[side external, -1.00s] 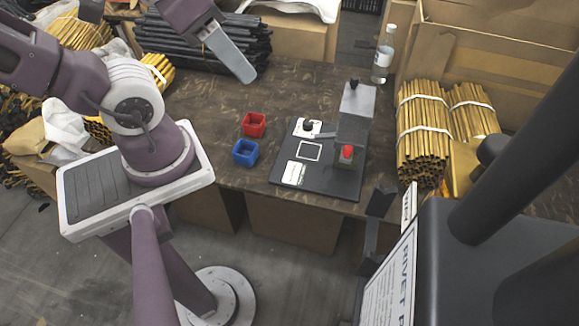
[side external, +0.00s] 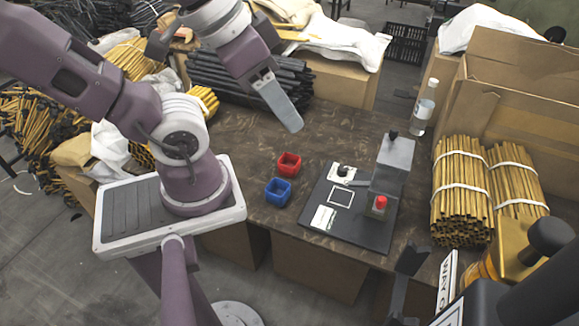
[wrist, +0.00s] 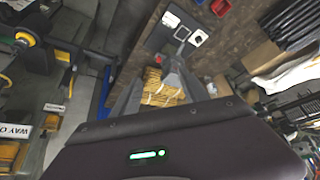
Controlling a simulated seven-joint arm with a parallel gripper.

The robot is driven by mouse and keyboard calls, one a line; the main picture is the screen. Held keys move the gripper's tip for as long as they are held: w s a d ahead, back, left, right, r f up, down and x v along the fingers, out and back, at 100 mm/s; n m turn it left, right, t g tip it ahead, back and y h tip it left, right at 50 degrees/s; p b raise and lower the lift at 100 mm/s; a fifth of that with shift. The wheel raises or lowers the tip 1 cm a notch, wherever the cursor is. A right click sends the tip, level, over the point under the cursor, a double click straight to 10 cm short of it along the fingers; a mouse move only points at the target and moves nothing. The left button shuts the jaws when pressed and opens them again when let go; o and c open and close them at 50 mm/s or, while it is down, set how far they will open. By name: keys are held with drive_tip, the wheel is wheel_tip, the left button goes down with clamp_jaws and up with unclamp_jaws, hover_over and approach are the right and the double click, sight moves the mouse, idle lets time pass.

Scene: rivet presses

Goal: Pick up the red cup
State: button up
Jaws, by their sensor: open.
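The red cup (side external: 289,164) is a small square open-topped box standing on the dark table, just behind the blue cup (side external: 278,192). In the wrist view the red cup (wrist: 221,8) is at the top edge. My gripper (side external: 295,126) hangs above and behind the red cup in the side view, apart from it. In the wrist view my gripper (wrist: 157,77) is open, with its two grey fingers spread and nothing held between them.
A rivet press (side external: 391,165) with a red button stands on a black base plate (side external: 360,226) right of the cups. A clear bottle (side external: 424,107) and bundled yellow rods (side external: 461,195) are further right. Dark rods (side external: 240,80) lie at the back left.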

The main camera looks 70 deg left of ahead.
drive_tip(key=o, duration=0.7)
